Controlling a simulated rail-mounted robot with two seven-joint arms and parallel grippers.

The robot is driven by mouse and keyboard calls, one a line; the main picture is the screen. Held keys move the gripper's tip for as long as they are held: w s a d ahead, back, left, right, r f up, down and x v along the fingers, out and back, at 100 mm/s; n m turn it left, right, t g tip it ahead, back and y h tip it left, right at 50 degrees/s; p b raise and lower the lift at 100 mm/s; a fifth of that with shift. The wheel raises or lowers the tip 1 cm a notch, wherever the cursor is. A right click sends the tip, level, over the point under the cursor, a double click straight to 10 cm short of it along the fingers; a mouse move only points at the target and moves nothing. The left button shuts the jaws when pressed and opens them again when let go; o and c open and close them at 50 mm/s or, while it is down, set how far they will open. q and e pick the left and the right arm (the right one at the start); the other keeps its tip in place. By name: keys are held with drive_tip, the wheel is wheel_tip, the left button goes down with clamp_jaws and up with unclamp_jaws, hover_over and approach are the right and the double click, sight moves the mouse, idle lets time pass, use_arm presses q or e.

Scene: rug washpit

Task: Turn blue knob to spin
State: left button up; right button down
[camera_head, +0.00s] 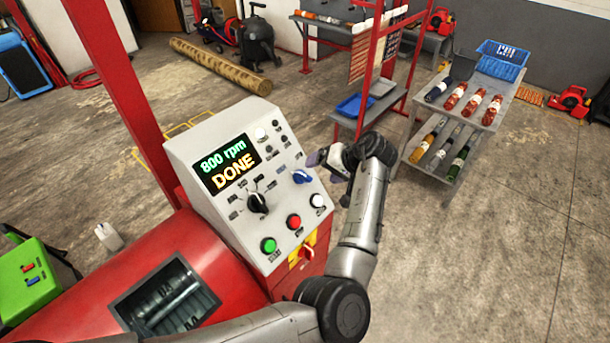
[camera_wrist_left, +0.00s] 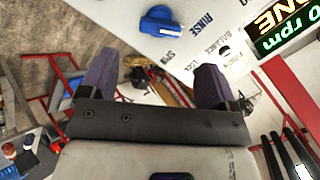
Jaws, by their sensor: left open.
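The blue knob (camera_head: 301,177) sits on the right part of the sloped white control panel (camera_head: 190,150). In the left wrist view the knob (camera_wrist_left: 160,22) shows at the top, with RINSE and SPIN labels near it. I cannot tell exactly which label it points to. My left gripper (camera_head: 320,158) is just beyond the panel's right edge, close to the knob and apart from it. In the left wrist view its two purple fingers (camera_wrist_left: 153,68) are spread, with nothing held between them. My right gripper is not in view.
The display (camera_head: 228,163) reads 800 rpm DONE. A black knob (camera_head: 257,202) and green (camera_head: 269,245), red (camera_head: 294,221) and white (camera_head: 317,200) buttons are also on the panel. A red post (camera_head: 115,85) stands left of it.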

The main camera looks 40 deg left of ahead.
sight(305, 175)
use_arm(q)
drive_tip(key=x, duration=0.8)
drive_tip(key=shift+a+f, duration=0.15)
drive_tip(key=shift+a, duration=0.05)
drive_tip(key=c, duration=0.9)
